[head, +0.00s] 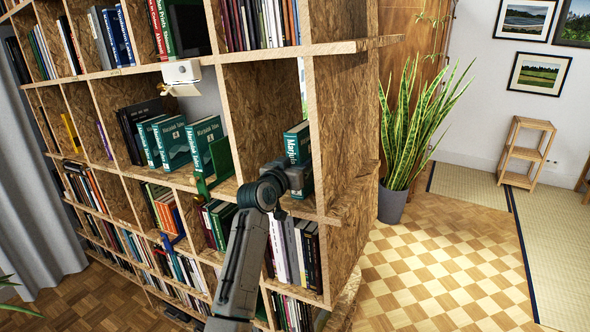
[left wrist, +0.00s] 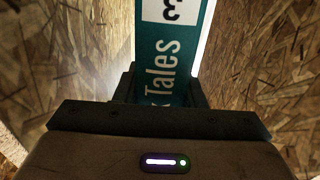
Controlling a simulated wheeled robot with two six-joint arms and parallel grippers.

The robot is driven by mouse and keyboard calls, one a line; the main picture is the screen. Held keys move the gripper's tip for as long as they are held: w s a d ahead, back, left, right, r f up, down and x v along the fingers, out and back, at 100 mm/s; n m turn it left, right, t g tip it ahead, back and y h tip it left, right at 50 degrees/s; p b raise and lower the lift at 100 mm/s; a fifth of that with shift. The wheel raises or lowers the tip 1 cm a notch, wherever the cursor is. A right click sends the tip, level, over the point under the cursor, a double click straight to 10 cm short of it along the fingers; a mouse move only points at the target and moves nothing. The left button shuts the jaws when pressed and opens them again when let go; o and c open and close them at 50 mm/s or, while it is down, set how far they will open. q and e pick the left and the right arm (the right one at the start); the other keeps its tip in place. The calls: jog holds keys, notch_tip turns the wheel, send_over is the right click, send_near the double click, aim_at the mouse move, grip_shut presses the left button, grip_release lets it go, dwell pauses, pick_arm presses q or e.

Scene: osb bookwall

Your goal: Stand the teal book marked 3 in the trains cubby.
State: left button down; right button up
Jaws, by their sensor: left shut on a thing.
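The teal book marked 3 (head: 297,142) is upright in the right-end cubby of the middle row in the head view. Its spine (left wrist: 165,45) shows a 3 on a white label and the word "Tales" in the left wrist view. My left gripper (head: 301,180) is shut on the lower part of this spine, with its dark fingers (left wrist: 158,97) on either side. Chipboard walls stand left and right of the book, apart from it. I cannot read any trains marking. My right gripper is not in view.
Several similar teal books (head: 172,143) stand in the cubby to the left, beside a green bookend (head: 220,158). A potted plant (head: 392,204) stands right of the bookcase.

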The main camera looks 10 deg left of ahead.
pick_arm(q)
jog(key=shift+x, duration=0.8)
jog(key=shift+r, duration=0.15)
jog(key=shift+f+b, duration=0.2)
jog(key=shift+b, duration=0.15)
jog(key=c, duration=0.8)
grip_release()
jog(key=shift+s, duration=0.15)
jog(key=shift+c, duration=0.2)
jog(key=shift+f, duration=0.15)
jog(key=shift+s+a+f, duration=0.1)
jog(key=shift+s+a, duration=0.05)
jog(key=shift+s, duration=0.2)
jog(key=b+v, duration=0.3)
jog(key=v, duration=0.7)
jog(key=shift+r, duration=0.3)
